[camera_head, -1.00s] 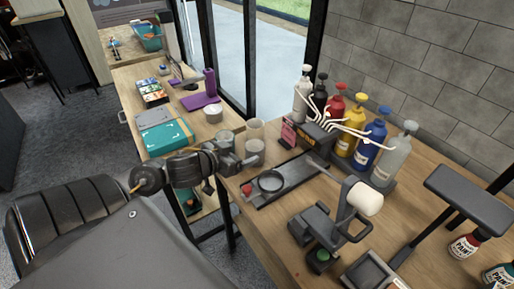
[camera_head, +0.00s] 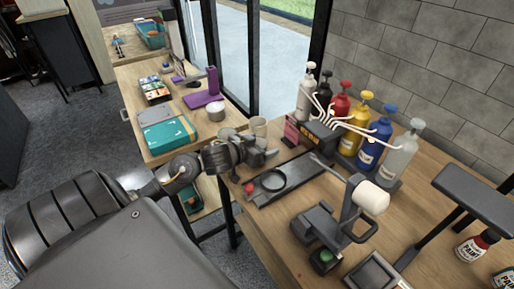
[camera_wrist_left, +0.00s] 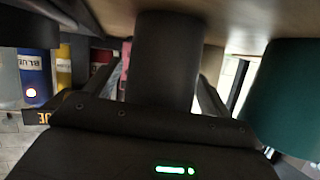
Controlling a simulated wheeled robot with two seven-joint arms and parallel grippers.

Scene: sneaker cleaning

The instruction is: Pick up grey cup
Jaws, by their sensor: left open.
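My left gripper (camera_head: 262,155) is open at the cups near the left end of the right-hand table. In the left wrist view, a dark grey cup (camera_wrist_left: 166,60) stands between the two spread fingers; the view appears upside down, with the tabletop above. I cannot tell whether the fingers touch it. In the head view my gripper mostly hides the near cup. A pale cup (camera_head: 259,127) stands just behind the gripper, and another cup (camera_head: 228,134) is partly hidden to its left. A dark green cup (camera_wrist_left: 288,95) is close at the right of the wrist view. My right gripper is not in view.
A dark tray (camera_head: 290,182) with a black ring lies right of the gripper, beside a small red object (camera_head: 249,188). Several pump bottles (camera_head: 358,125) stand behind. A press-like device (camera_head: 325,230) is in front. The left table holds a teal box (camera_head: 167,136) and a white roll (camera_head: 215,111).

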